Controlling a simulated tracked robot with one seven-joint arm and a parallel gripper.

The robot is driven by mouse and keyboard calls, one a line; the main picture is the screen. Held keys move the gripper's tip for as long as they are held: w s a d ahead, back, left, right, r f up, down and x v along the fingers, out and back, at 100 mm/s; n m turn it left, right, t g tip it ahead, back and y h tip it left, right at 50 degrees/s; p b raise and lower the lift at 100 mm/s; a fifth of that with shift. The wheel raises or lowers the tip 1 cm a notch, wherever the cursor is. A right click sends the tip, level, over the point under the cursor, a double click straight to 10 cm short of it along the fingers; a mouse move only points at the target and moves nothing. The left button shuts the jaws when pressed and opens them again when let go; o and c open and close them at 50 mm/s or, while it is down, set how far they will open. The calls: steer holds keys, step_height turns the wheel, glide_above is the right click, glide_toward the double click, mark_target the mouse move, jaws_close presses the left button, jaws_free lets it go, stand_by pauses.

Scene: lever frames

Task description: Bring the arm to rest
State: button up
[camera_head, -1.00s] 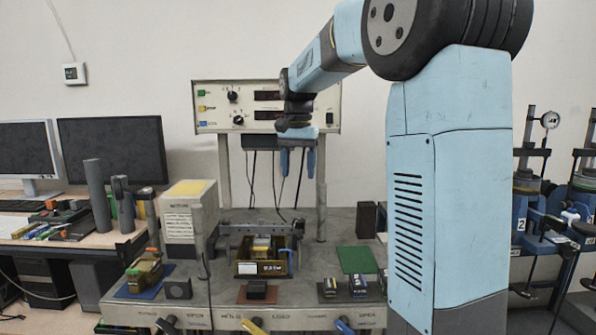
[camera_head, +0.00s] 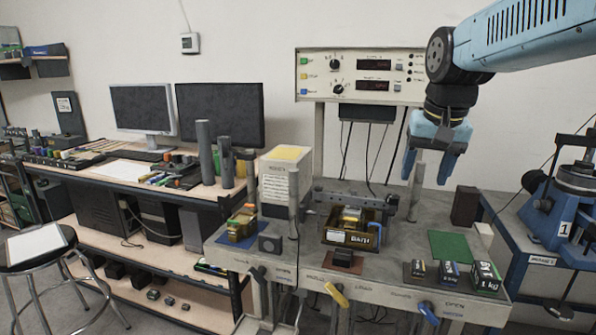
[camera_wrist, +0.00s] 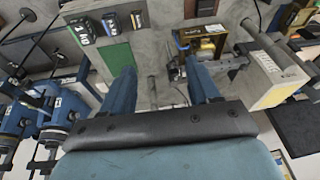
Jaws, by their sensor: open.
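My gripper (camera_head: 431,166) hangs from my light blue arm at the upper right of the head view, fingers pointing down. It is open and nothing is between its fingers. It is above the right back part of the grey bench (camera_head: 400,232), clear of its top. In the wrist view the two blue fingers (camera_wrist: 163,92) stand apart over bare bench top. The green mat (camera_wrist: 118,58) lies to the left of the fingers there, and the brass-coloured fixture (camera_wrist: 205,42) lies beyond the right finger.
The instrument panel (camera_head: 362,76) stands on posts behind the bench. Weights (camera_head: 486,277) stand at the front right by the green mat (camera_head: 452,246). A dark block (camera_head: 465,205) stands at the right back. A beige box (camera_head: 278,183) is on the left. Blue machines (camera_head: 560,205) stand on the right.

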steer(key=s+f+n+t, duration=0.2)
steer(key=s+f, duration=0.4)
steer(key=s, duration=0.5)
steer(key=shift+a+f+n, duration=0.15)
steer(key=shift+a+n, duration=0.1)
steer(key=shift+n, duration=0.15)
